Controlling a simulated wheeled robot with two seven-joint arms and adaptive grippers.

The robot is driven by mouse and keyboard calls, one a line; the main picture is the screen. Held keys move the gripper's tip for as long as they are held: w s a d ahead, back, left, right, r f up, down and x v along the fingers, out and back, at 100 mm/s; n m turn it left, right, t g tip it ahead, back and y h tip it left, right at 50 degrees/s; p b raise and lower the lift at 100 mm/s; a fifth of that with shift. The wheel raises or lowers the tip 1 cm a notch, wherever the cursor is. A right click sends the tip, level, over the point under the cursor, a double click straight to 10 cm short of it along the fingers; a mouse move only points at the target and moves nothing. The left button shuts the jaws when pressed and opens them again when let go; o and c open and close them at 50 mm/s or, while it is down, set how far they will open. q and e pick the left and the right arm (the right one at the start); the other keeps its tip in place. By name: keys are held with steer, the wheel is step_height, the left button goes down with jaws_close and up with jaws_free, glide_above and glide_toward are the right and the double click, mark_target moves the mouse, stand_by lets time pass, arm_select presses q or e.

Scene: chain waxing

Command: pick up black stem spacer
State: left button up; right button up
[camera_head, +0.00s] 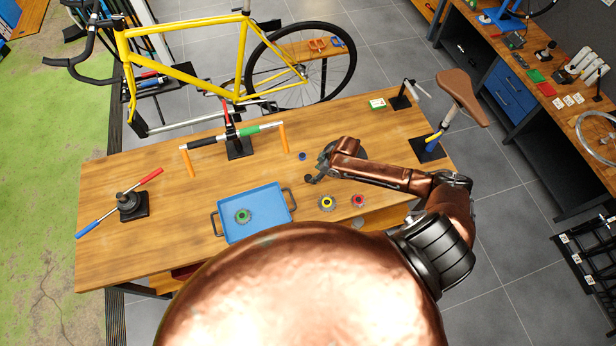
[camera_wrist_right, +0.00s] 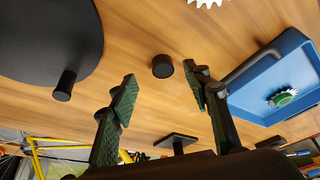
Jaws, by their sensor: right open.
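The black stem spacer (camera_wrist_right: 162,66) appears to be the short dark cylinder on the wooden bench in the right wrist view. It lies beyond my right gripper (camera_wrist_right: 160,90), whose fingers are spread to either side in that view, with nothing between their pads. In the head view my right gripper (camera_head: 318,172) is over the bench, right of the blue tray; I cannot make out the spacer there. My left gripper is not in view.
The blue tray (camera_head: 282,212) holds a green-centred sprocket (camera_head: 242,216). Yellow-centred (camera_head: 327,203) and red-centred (camera_head: 358,201) sprockets lie right of it. A small blue cylinder (camera_head: 302,156) stands near my right gripper. A large dark round object (camera_wrist_right: 45,35) is beside the spacer.

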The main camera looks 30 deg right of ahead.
mark_target(310, 178)
steer(key=x, duration=0.1)
steer(key=p+x, duration=0.1)
steer(key=x, duration=0.1)
steer(key=shift+w+a+f, duration=0.15)
steer(key=shift+w+a, duration=0.15)
steer(key=shift+a, duration=0.1)
steer(key=shift+x, duration=0.75)
steer(key=shift+s+d+f, duration=0.1)
steer(key=c, duration=0.6)
steer(key=shift+c, duration=1.2)
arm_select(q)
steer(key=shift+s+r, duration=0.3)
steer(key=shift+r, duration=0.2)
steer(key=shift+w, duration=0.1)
